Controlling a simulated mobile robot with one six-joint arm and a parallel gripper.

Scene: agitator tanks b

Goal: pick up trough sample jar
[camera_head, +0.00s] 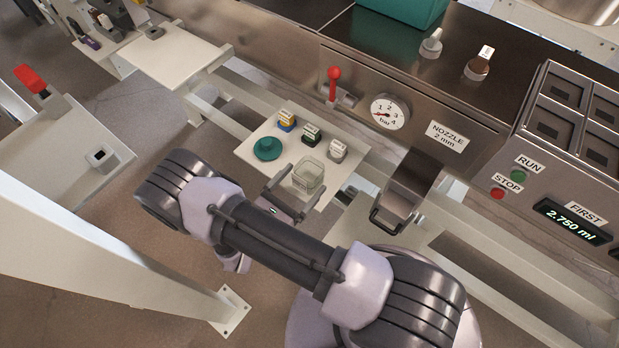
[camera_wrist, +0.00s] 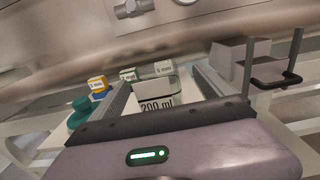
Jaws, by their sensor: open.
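A clear, open-topped square jar (camera_head: 309,174) stands on a small white shelf (camera_head: 252,141). In the wrist view the jar (camera_wrist: 158,101) shows a "200 ml" marking, and its lower part is hidden by my gripper body. My gripper (camera_head: 316,181) is open, with one finger on each side of the jar. In the wrist view the fingers (camera_wrist: 163,84) also flank it, with no clear contact on either side. A round teal lid (camera_head: 267,149) lies on the shelf to the left of the jar.
Several small labelled blocks stand behind the jar: a yellow-and-blue one (camera_head: 286,121), a green-and-white one (camera_head: 311,134) and a grey-white one (camera_head: 338,149). A steel panel with a red lever (camera_head: 333,84) and gauge (camera_head: 389,112) rises behind. A dark chute (camera_head: 408,187) is close on the right.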

